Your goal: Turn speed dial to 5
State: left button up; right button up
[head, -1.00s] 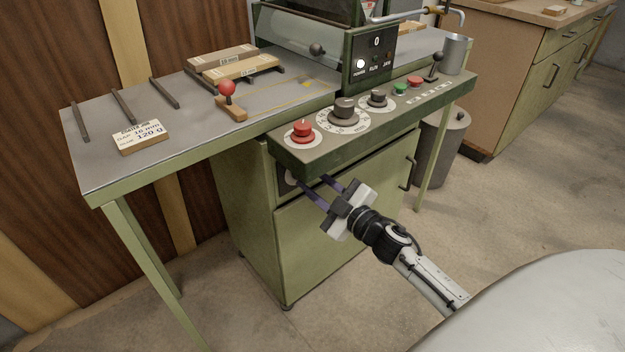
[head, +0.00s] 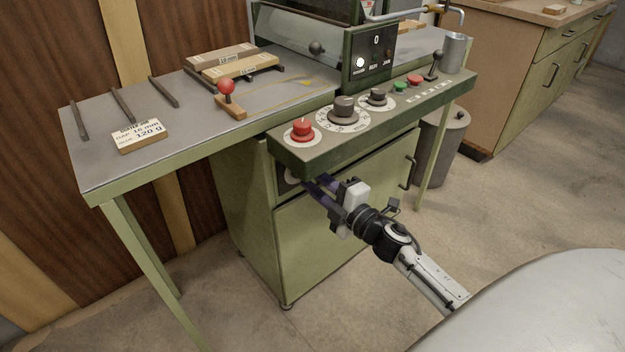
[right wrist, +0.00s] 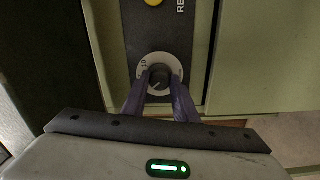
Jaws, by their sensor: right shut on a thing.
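In the right wrist view a small dark dial knob (right wrist: 159,76) with a white scale ring (right wrist: 148,62) sits on a dark recessed plate. A "10" seems to show on the ring; the rest is too small to read. My right gripper (head: 311,182) reaches below the overhanging control panel (head: 370,130) in the head view. Its purple fingers are shut on the knob, one on each side. The knob's setting is not clear. On top of the control panel are a large grey dial (head: 344,107) and a smaller grey dial (head: 377,97), both untouched. My left gripper is not in view.
A red mushroom button (head: 301,129), a green button (head: 400,87) and a black lever (head: 436,62) are on the control panel. A yellow button (right wrist: 154,2) is on the dark plate. A cabinet door handle (head: 411,173) is to the right.

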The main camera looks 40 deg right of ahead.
dwell(0.4)
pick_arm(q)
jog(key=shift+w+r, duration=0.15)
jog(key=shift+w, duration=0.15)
pick_arm(e)
jog(key=o, duration=1.1)
jog(key=shift+c, duration=0.2)
jog(key=shift+s, duration=0.1)
pick_arm(q)
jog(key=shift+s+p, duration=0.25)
jog(key=shift+p, duration=0.1)
pick_arm(e)
jog(key=s, duration=1)
jog(key=shift+d, duration=0.35)
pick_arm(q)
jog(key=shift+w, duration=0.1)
